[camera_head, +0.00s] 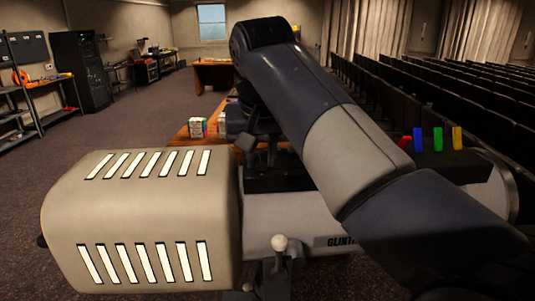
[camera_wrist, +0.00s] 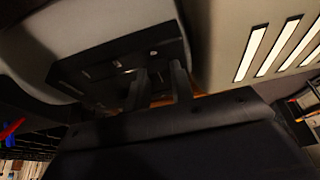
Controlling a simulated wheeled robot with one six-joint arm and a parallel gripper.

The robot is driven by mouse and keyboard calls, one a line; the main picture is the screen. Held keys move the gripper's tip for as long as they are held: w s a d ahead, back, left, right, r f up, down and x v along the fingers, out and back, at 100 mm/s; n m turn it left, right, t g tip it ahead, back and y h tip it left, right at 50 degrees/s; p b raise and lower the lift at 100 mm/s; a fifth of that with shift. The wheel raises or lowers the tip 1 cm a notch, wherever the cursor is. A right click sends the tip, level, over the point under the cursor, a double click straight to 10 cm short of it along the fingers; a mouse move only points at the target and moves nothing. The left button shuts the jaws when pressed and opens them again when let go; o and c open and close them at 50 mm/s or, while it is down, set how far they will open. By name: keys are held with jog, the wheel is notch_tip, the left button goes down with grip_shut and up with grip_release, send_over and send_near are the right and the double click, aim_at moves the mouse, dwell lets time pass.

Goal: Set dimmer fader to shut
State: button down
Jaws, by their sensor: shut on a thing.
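A dark control panel (camera_wrist: 95,68) with a few small pale marks is set in the pale lamp housing in the wrist view. It also shows in the head view (camera_head: 285,183), partly behind my arm. My gripper (camera_wrist: 158,82) is at the panel's near edge, with its two dark fingers reaching onto it. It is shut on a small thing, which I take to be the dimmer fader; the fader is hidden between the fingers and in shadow. In the head view my gripper (camera_head: 258,150) is small and dark above the panel.
The slotted beige lamp housing (camera_head: 140,225) fills the left front. A wooden table (camera_head: 185,137) stands behind, with rows of seats (camera_head: 430,105) at right.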

jog(key=c, duration=1.2)
grip_release()
jog(key=shift+a, duration=0.2)
jog(key=v, duration=1)
jog(key=shift+s+r, duration=0.25)
jog(key=shift+r, duration=0.1)
jog(key=shift+d, duration=0.1)
jog(key=x, duration=1.1)
jog(key=shift+d+r, duration=0.1)
jog(key=shift+d, duration=0.1)
